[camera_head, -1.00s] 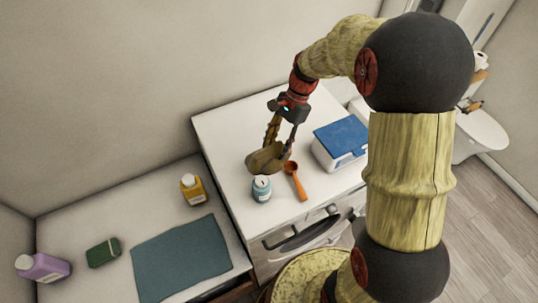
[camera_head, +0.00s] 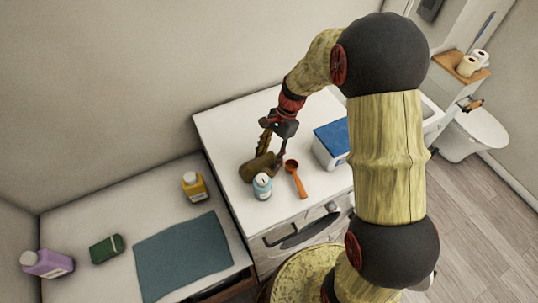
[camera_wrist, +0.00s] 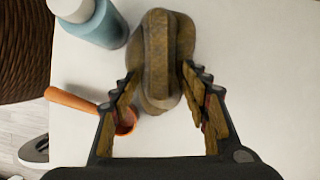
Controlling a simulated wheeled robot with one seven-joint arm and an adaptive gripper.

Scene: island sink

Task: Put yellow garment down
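The garment's far end extends beyond the fingertips.
A light-blue bottle (camera_head: 262,187) with a white cap stands close beside the garment. An orange spoon (camera_head: 295,179) lies to its right, then a blue-lidded white box (camera_head: 331,148). The lower surface holds a yellow bottle (camera_head: 194,187), green item (camera_head: 106,249), purple bottle (camera_head: 47,264) and teal cloth (camera_head: 183,257).

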